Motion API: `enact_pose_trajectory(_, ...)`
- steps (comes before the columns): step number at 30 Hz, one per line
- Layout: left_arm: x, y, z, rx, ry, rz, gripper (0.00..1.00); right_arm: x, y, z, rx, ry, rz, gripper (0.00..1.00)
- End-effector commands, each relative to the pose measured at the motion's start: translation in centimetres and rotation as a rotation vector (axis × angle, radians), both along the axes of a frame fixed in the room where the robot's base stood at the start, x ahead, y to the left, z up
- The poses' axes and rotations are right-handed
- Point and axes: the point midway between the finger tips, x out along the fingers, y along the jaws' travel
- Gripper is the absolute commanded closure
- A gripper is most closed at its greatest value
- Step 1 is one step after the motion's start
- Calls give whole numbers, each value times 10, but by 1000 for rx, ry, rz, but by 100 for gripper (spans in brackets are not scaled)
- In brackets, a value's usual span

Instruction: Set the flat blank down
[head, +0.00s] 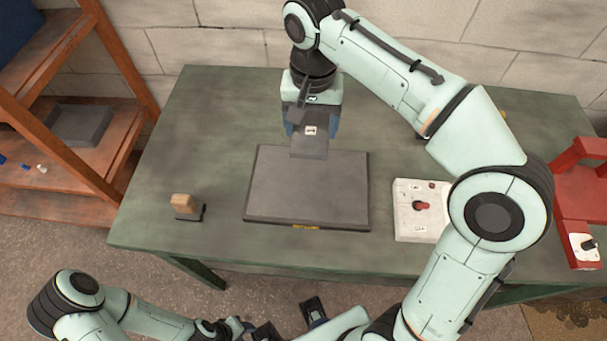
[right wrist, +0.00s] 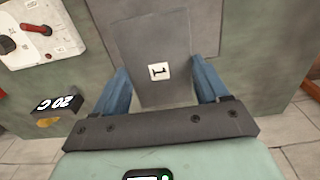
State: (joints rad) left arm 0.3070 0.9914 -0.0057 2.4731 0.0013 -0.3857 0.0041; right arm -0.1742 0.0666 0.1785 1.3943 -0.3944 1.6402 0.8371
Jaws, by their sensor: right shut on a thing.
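My right gripper (head: 311,122) is shut on the flat blank (head: 309,147), a grey piece with a white label, at the far side of the bench. In the right wrist view the blank (right wrist: 165,92) sits between the two blue fingers (right wrist: 165,88), its label reading 1. Its free end overlaps the far edge of a dark grey flat plate (head: 307,190) on the bench; I cannot tell whether they touch. My left gripper (head: 288,322) is low at the bottom edge, away from the bench top, and its jaws are unclear.
A white switch box (head: 408,225) with a red knob stands right. A red frame (head: 580,185) is far right, a wooden shelf (head: 60,160) left. The back left is clear.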

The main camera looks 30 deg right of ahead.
Motion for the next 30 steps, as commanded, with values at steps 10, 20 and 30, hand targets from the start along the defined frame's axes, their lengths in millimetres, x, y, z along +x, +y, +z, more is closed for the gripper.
enact_pose_trajectory(10, -12, 0, -29, -1, 14, -1, 57, -2, -1, -98, -1, 6, -1, 62)
enact_pose_trajectory(20, -14, 0, -35, 0, 16, 0, 57, -1, 0, -137, 0, 1, -1, 62)
enact_pose_trajectory(30, -16, 0, -42, 0, 18, 0, 57, -1, 0, -176, 1, 1, 0, 62)
